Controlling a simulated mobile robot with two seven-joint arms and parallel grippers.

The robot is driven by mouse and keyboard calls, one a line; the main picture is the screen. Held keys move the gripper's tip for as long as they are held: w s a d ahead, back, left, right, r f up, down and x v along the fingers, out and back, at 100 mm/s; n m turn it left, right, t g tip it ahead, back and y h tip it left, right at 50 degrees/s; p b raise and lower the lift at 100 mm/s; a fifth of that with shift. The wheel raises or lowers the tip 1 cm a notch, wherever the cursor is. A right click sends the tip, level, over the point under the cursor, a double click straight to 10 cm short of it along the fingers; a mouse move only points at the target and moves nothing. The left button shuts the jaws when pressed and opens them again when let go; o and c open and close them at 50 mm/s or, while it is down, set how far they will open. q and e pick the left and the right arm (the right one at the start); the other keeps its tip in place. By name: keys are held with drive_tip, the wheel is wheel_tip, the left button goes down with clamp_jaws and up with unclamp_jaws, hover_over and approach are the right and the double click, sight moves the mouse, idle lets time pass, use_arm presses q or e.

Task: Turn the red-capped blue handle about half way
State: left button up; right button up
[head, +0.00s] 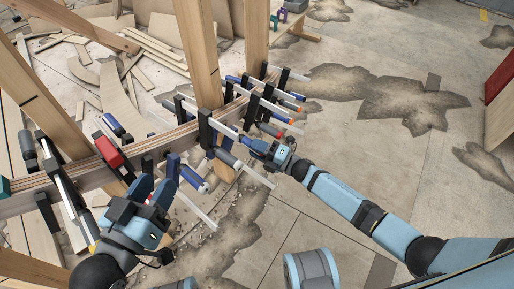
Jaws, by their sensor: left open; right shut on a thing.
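A blue handle (193,178) with a small reddish end hangs below the curved stringer at the middle; the cap colour is hard to make out at this size. My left gripper (168,172) is open just left of this handle, with a gap between them. My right gripper (250,143) is shut at the clamps right of the middle. The thing between its fingers is mostly hidden, and I cannot tell which clamp part it is. The curved wooden stringer (85,178) runs from the lower left to the upper middle.
Several clamps with bars and handles line the stringer, including a red one (107,152) at the left. Wooden posts (197,50) rise behind. Wood scraps lie at the upper left; stained floor (340,150) is open at the right.

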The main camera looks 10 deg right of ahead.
drive_tip(key=o, duration=0.9)
use_arm(q)
drive_tip(key=shift+t, duration=0.9)
drive_tip(key=r+p, duration=0.1)
drive_tip(key=r, duration=0.1)
drive_tip(key=r+p, duration=0.2)
drive_tip(key=shift+s+a+r, duration=0.1)
drive_tip(key=shift+a, duration=0.1)
use_arm(e)
drive_tip(key=v, duration=1.4)
drive_tip(key=shift+a+r, duration=0.1)
